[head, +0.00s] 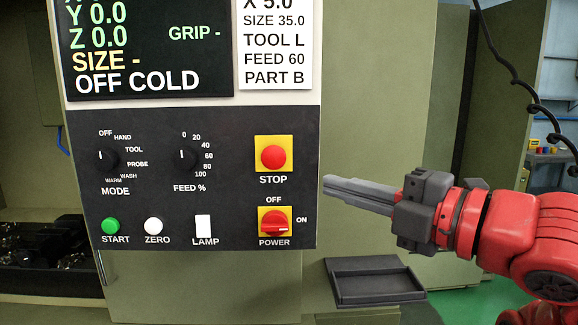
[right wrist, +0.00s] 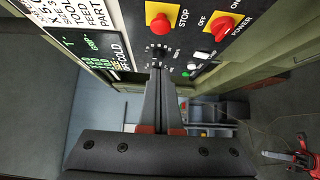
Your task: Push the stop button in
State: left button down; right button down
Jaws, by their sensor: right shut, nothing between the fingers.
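The stop button (head: 273,156) is a round red knob on a yellow square plate, above the label STOP on the dark control panel (head: 140,225). It also shows in the right wrist view (right wrist: 160,23), near the top, beyond my fingertips. My right gripper (head: 325,186) is shut and empty, its fingers pointing left in the head view. The tips are to the right of the stop button and a little lower, apart from it in the picture. The shut fingers also show in the right wrist view (right wrist: 158,72). My left gripper is not in view.
Below the stop button is the red power switch (head: 274,223) on a yellow plate. The mode knob (head: 106,157), feed knob (head: 186,157), green start button (head: 111,226), white zero button (head: 153,226) and lamp switch (head: 203,225) are leftward. A dark tray (head: 372,298) sits lower right.

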jog(key=p, duration=0.3)
send_near(266, 160)
jog(key=a, duration=0.4)
jog(key=w+p, duration=0.1)
jog(key=w, duration=0.2)
jog(key=shift+a+r, duration=0.15)
jog(key=shift+w, duration=0.55)
